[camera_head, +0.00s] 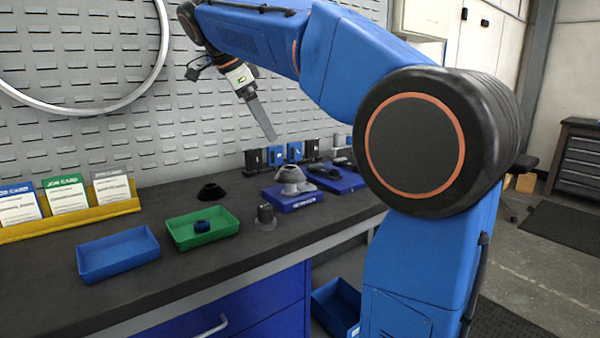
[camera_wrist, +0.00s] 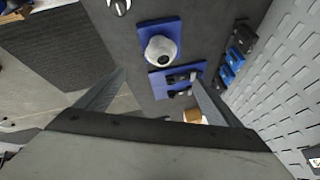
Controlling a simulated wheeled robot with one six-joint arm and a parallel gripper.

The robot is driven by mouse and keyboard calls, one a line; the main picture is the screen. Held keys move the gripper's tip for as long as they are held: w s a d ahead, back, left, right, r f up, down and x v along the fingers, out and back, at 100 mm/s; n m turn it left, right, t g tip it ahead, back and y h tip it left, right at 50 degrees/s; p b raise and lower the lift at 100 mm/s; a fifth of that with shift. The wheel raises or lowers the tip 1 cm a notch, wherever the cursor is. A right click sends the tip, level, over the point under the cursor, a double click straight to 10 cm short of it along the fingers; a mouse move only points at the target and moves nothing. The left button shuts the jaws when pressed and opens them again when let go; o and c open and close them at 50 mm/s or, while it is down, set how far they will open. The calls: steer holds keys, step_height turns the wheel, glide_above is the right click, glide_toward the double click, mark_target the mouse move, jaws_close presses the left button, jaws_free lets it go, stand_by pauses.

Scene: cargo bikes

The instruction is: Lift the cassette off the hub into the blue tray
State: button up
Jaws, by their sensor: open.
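A grey stepped cone (camera_head: 291,176), which looks like the cassette on its hub, sits on a blue stand (camera_head: 297,200) with a white label. In the wrist view the cone (camera_wrist: 160,46) shows from above, beyond my fingertips. The blue tray (camera_head: 118,253) lies at the front left of the bench and is empty. My gripper (camera_head: 268,132) hangs above the back of the bench, above and a little left of the cone, clear of it. In the wrist view its two fingers (camera_wrist: 158,76) are spread with nothing held between them.
A green tray (camera_head: 203,228) holds a dark blue round part (camera_head: 203,225). A blue pad (camera_head: 335,179) with dark tools lies right of the stand. Blue and black holders (camera_head: 295,152) line the back.

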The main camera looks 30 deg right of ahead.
glide_toward(288, 169)
steer(key=x, duration=0.3)
steer(key=shift+d+f, duration=0.1)
steer(key=shift+d, duration=0.2)
steer(key=shift+a+x, duration=0.15)
steer(key=shift+x, duration=1.4)
steer(key=shift+a+x, duration=0.1)
steer(key=shift+x, duration=1.45)
steer(key=shift+w+f, duration=0.1)
steer(key=shift+f, duration=0.05)
steer(key=c, duration=1.3)
